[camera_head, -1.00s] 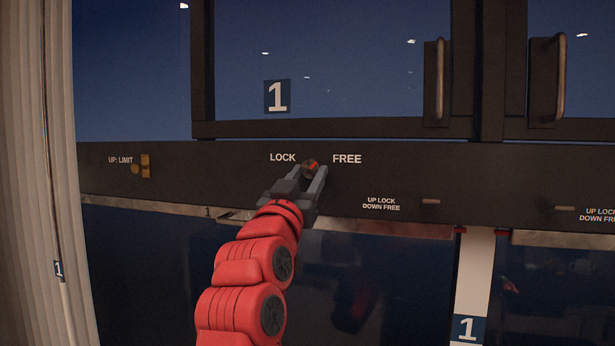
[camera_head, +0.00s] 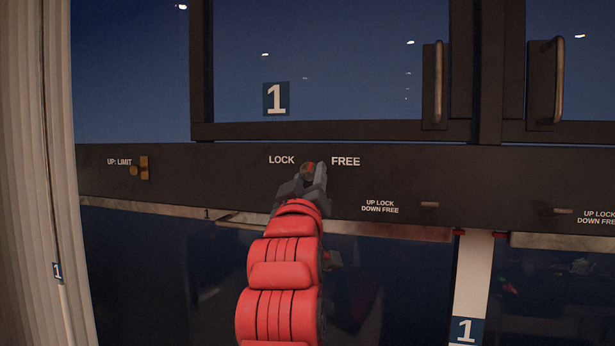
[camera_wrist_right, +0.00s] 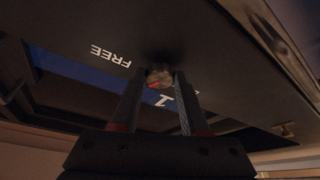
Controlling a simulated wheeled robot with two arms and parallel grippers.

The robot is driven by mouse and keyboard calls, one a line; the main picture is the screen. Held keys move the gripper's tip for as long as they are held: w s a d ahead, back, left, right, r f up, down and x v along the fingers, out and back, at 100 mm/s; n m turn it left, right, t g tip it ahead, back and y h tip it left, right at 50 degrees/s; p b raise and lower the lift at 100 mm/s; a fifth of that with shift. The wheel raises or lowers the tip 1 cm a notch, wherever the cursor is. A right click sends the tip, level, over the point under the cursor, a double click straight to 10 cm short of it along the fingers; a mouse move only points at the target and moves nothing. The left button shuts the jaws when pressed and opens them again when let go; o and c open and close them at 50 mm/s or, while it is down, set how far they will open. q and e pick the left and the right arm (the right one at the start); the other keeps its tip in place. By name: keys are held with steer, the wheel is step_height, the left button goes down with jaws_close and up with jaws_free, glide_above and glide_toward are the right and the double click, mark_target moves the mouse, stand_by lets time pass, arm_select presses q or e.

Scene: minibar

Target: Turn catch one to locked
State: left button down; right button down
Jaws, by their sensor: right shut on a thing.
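Catch one is a small round knob (camera_head: 308,169) with a red mark, set in the dark rail between the words LOCK and FREE, below the number 1 label. My right gripper (camera_head: 311,176) is shut on the knob, with a finger on either side of it. In the right wrist view the knob (camera_wrist_right: 159,77) sits between the tips of the two fingers. The fingers hide part of it, so its exact setting is hard to read. My left gripper is not in view.
A brass limit piece (camera_head: 142,168) sits on the rail at left. A small lever (camera_head: 430,205) marked UP LOCK, DOWN FREE is to the right. Door handles (camera_head: 434,84) stand out above. A pale curtain (camera_head: 30,180) hangs at far left.

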steer(key=n, duration=0.1)
steer(key=n+y+p, duration=0.1)
steer(key=n, duration=0.1)
steer(key=n+y+p, duration=0.1)
steer(key=n, duration=0.1)
steer(key=shift+d+r+g, duration=0.15)
steer(key=shift+r+g, duration=0.15)
steer(key=shift+g, duration=0.1)
steer(key=n+p, duration=0.1)
steer(key=n+g+y+p, duration=0.1)
steer(key=n, duration=0.1)
steer(key=n+p, duration=0.2)
steer(key=shift+s+d+r+y, duration=0.1)
steer(key=shift+d+r+y, duration=0.05)
steer(key=shift+r+y, duration=0.15)
steer(key=n+g+p, duration=0.1)
steer(key=n, duration=0.1)
steer(key=shift+n, duration=0.3)
steer(key=shift+n+g, duration=0.5)
steer(key=shift+n, duration=0.4)
steer(key=shift+c, duration=2)
jaws_free()
steer(key=shift+f, duration=0.1)
